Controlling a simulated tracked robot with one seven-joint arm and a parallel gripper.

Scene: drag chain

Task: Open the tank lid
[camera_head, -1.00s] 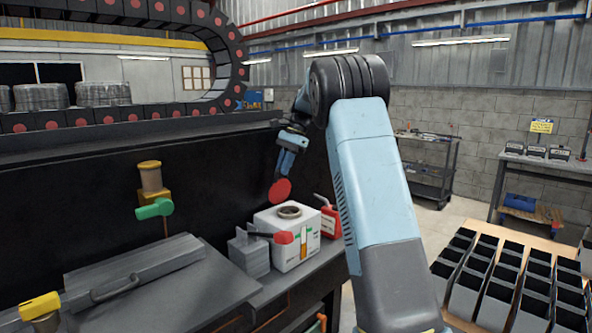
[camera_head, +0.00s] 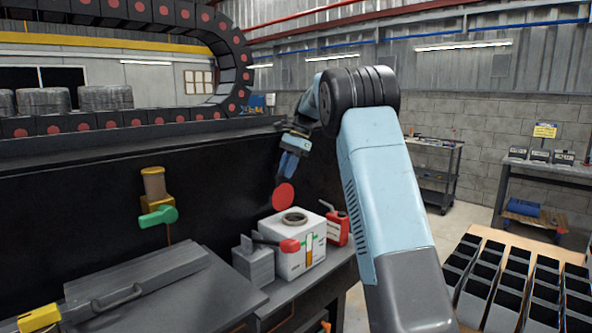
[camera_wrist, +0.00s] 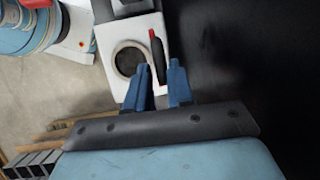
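The tank (camera_head: 312,264) is a white box on the bench with a round open neck (camera_head: 295,219) on top; it also shows in the wrist view (camera_wrist: 112,48). The round red lid (camera_head: 284,196) stands upright at the wall side of the neck. In the wrist view the lid (camera_wrist: 157,58) looks nearly edge-on, dark with a red tip. My gripper (camera_head: 287,174) is just above the lid, with a small gap between them. In the wrist view the blue fingers of my gripper (camera_wrist: 160,84) are apart, with nothing clearly held between them.
The black machine wall (camera_head: 70,220) is close to my gripper. A table with black bins (camera_head: 515,285) is at right.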

